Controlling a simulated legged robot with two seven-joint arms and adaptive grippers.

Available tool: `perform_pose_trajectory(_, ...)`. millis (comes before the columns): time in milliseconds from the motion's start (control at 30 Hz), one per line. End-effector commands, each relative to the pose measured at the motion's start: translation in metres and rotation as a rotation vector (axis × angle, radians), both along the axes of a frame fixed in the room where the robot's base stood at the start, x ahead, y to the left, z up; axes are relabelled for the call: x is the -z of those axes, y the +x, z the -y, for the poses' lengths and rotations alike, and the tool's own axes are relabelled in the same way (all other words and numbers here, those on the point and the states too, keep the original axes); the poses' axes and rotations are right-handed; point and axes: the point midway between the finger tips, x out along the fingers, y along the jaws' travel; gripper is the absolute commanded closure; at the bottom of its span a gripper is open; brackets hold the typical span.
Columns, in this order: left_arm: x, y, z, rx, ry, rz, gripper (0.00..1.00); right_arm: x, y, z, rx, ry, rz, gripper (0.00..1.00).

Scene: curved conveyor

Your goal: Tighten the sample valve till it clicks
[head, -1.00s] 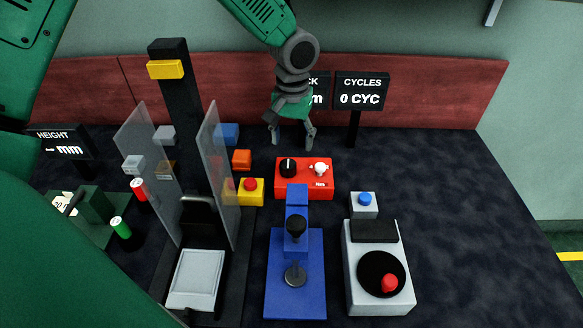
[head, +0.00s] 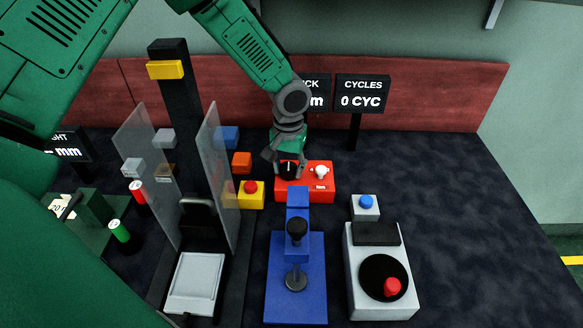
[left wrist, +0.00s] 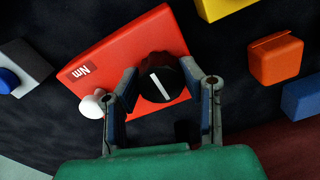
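A red box (head: 318,190) marked "Nm" carries a black knob (head: 289,169) with a white line, and a small white knob (head: 320,171). No label names the sample valve, so I cannot tell which knob it is. My left gripper (head: 284,162) is over the box's left part, at the black knob. In the left wrist view its fingers (left wrist: 158,72) stand apart on either side of the black knob (left wrist: 161,84); I cannot tell whether they touch it. The white knob (left wrist: 94,104) is outside the fingers. My right gripper is not in view.
A yellow box with a red button (head: 251,187) and an orange block (head: 242,162) stand left of the red box. A blue lever press (head: 296,255) is in front. A "CYCLES" sign (head: 362,92) stands behind. The table's right side is clear.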

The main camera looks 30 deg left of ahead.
Motion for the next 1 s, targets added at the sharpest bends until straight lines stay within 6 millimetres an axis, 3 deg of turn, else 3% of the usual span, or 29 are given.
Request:
perform_pose_trajectory(567, 0.000, 0.003, 0.005, 0.058, -0.009, 0.006, 0.93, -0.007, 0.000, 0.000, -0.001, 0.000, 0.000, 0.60)
perform_pose_trajectory(1000, -0.002, 0.003, 0.005, 0.396, -0.008, 0.002, 0.93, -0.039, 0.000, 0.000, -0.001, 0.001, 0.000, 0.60)
